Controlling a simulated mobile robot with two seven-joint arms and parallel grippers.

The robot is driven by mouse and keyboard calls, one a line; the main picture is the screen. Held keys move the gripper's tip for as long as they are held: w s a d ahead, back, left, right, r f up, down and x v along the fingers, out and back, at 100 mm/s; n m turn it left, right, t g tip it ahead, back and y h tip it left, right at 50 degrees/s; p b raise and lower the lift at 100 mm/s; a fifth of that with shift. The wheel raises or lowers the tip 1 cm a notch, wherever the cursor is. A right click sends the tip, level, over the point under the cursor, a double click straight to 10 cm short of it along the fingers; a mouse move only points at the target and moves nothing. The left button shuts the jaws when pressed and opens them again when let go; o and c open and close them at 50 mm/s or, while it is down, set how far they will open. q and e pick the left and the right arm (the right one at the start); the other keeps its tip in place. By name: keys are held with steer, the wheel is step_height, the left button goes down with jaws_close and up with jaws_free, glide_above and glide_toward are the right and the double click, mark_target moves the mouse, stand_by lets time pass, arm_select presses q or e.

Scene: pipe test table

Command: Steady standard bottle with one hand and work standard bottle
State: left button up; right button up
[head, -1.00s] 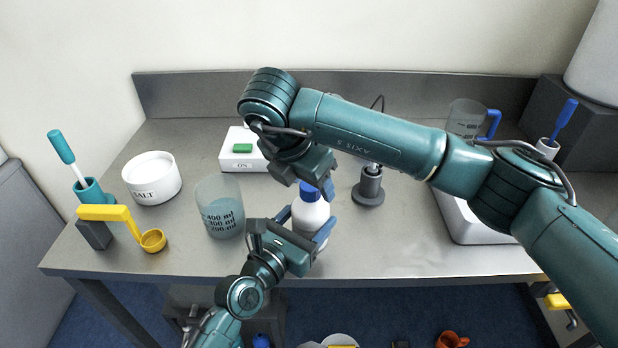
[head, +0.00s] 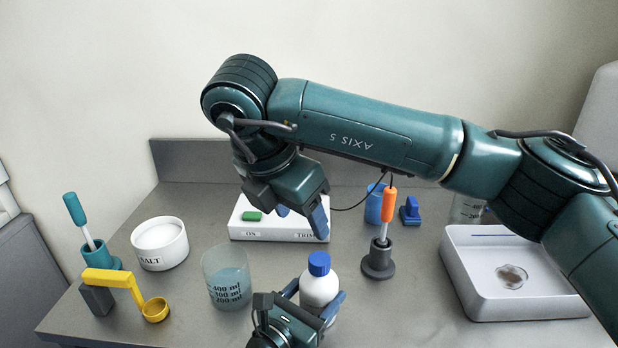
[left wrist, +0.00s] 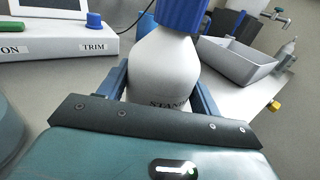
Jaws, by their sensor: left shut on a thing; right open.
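The standard bottle (head: 319,288) is white with a blue cap (head: 319,263) and stands upright near the table's front edge. In the left wrist view the bottle (left wrist: 163,72) shows part of a label, with its cap at the top edge. My left gripper (head: 314,294) is shut on the bottle's body, with blue fingers on both sides. My right gripper (head: 303,215) is open and empty, above and slightly behind the cap, clear of it. The bottle's lower part is hidden by my left gripper.
A beaker (head: 227,280) stands left of the bottle, a dark stand with an orange-handled tool (head: 386,220) to its right. Behind is a white device (head: 262,231) marked ON and TRIM. A salt pot (head: 160,243), yellow scoop (head: 120,285) and white tray (head: 500,305) stand farther out.

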arm_select(q)
steer(key=o, duration=1.1)
steer(key=shift+o, duration=0.2)
